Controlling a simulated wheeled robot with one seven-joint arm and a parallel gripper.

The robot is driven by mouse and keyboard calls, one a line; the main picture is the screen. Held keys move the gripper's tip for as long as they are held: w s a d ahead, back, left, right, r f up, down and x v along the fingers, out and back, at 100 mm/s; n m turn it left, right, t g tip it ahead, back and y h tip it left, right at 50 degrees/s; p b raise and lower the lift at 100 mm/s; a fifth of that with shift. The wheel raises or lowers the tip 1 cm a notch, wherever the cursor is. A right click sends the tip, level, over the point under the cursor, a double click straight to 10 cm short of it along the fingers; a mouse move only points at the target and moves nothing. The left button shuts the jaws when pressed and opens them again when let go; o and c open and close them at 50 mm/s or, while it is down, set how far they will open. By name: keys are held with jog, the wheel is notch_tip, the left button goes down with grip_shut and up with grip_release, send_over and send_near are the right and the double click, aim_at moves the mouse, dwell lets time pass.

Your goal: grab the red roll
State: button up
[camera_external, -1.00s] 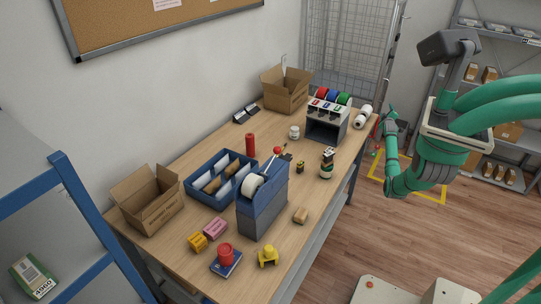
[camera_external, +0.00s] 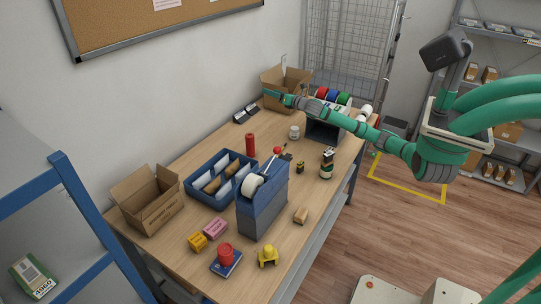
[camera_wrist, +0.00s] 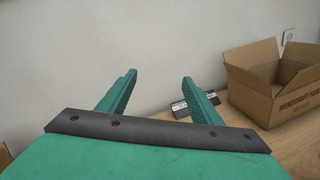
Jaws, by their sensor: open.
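A red roll (camera_external: 321,92) sits at the left of a row with a blue and a green roll on top of the grey-and-white dispenser (camera_external: 327,124) at the table's far end. An upright red cylinder (camera_external: 250,145) stands behind the blue tray, and a round red item (camera_external: 225,254) sits on a blue book at the front. I cannot tell for certain which is meant. My gripper (camera_external: 268,94) is left of the dispenser, near the back cardboard box. In the wrist view my gripper (camera_wrist: 159,77) is open and empty, with no red thing visible.
An open cardboard box (camera_external: 284,95) stands at the back; it also shows at right in the wrist view (camera_wrist: 252,95). A blue tray (camera_external: 196,189), a tape dispenser (camera_external: 262,205) and a front cardboard box (camera_external: 150,205) occupy the table. Small items lie between them.

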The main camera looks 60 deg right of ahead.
aim_at(250, 146)
jog(key=s+a+f+n+g+y, duration=0.2)
jog(key=a+f+n, duration=0.1)
jog(key=a+f, duration=0.5)
jog(key=s+a+f+n+g+y, duration=0.15)
jog(key=a+f+n, duration=0.25)
jog(key=a+f, duration=0.45)
jog(key=x, duration=1.1)
jog(key=shift+a, duration=0.2)
jog(key=shift+w, duration=0.15)
jog(key=c, duration=1.3)
